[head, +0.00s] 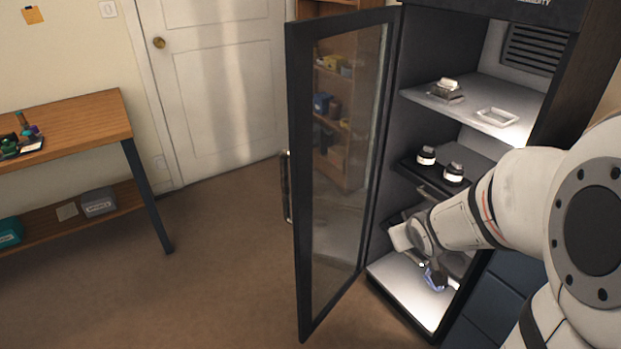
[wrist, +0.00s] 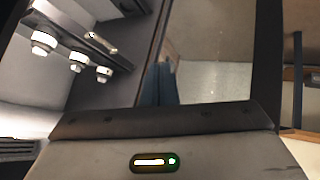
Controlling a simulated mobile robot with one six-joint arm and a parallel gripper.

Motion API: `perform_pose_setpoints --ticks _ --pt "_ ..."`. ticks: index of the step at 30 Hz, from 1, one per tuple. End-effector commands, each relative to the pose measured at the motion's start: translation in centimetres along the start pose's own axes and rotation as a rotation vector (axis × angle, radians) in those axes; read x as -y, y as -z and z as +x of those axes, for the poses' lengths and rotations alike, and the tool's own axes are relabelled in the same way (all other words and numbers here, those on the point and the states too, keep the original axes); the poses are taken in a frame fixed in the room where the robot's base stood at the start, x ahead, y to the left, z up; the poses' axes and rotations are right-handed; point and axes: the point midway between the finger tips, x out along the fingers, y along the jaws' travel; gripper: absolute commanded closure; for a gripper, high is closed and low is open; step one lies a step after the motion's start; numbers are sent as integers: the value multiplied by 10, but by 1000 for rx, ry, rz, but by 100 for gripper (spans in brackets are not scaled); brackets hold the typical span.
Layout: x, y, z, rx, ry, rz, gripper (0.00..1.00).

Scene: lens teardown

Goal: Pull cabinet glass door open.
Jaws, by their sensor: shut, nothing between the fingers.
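The cabinet glass door (head: 347,150) has a dark frame and stands wide open, swung out to the left from its hinged edge at the cabinet (head: 383,200). Its dark upright handle (head: 287,188) is on the free left edge, on the outer face. My gripper (head: 434,279) is low in front of the open cabinet, on the inner side of the door and well away from the handle. It is shut and empty; my own wrist partly hides it. In the wrist view, the closed fingers (wrist: 163,82) point up the picture, with a pane and frame behind.
Inside the cabinet, the upper shelf (head: 470,110) carries a small metal part and a white tray (head: 497,117). A wooden workbench (head: 70,122) is at the left. The floor (head: 210,270) between bench and door is clear.

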Motion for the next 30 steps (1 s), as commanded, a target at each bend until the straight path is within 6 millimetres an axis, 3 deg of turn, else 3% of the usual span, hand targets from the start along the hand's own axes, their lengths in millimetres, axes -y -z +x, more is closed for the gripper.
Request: perform_pose_setpoints --ticks 1,3,9,16,23,30 --pt "8 -5 26 -58 35 -42 100" --pt "18 -1 48 -162 85 -93 100" --pt "66 -3 87 -460 316 -172 100" --pt "115 -20 83 -755 618 -117 100" --pt "129 -29 66 -899 769 -45 100" --pt "144 -15 69 -915 789 -40 100"
